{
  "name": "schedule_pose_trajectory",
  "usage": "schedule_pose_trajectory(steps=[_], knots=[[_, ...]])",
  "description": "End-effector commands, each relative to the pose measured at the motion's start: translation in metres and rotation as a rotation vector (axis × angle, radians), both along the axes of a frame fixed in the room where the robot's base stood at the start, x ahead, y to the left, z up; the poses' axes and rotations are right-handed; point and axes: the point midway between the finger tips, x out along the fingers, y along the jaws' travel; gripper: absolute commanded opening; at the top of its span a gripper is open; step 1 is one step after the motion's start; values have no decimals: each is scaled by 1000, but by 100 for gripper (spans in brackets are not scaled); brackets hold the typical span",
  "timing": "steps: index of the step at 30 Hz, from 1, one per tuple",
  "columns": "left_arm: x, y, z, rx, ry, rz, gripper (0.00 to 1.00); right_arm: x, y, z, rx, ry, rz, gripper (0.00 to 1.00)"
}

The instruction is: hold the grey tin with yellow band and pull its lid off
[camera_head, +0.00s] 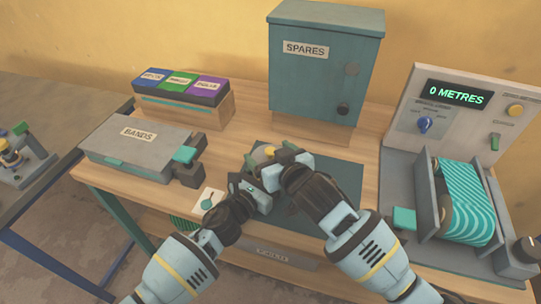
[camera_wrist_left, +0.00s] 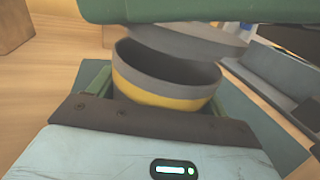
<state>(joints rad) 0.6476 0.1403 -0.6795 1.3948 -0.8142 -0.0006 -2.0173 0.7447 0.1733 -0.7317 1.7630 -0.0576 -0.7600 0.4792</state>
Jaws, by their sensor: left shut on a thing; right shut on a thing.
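The grey tin with yellow band (camera_wrist_left: 165,92) stands between the fingers of my left gripper (camera_wrist_left: 160,108), which is shut on it. In the left wrist view its front rim and part of its dark inside show. The grey lid (camera_wrist_left: 190,40) is above the tin's mouth, slightly tilted, with a clear gap at the front; the far side is hidden. My right gripper (camera_head: 287,164) is shut on the lid; its green part crosses the top of the wrist view. In the head view the tin (camera_head: 262,155) is small and mostly hidden by my grippers.
A dark mat (camera_head: 340,178) lies below my grippers. The teal SPARES cabinet (camera_head: 322,75) stands behind. The grey BANDS box (camera_head: 135,146) and a block with coloured tops (camera_head: 182,92) are on the left. A machine with a striped teal roll (camera_head: 468,205) stands on the right.

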Motion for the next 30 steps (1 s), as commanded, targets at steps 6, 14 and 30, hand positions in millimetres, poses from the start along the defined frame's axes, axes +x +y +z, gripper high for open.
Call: schedule_pose_trajectory(steps=[6,14,30], knots=[[0,0,0,1,1,0,36,0,0,2,1,-1,1,56],[0,0,0,1,1,0,36,0,1,12,3,-4,1,56],[0,0,0,0,0,0,36,0,0,42,0,-1,1,56]])
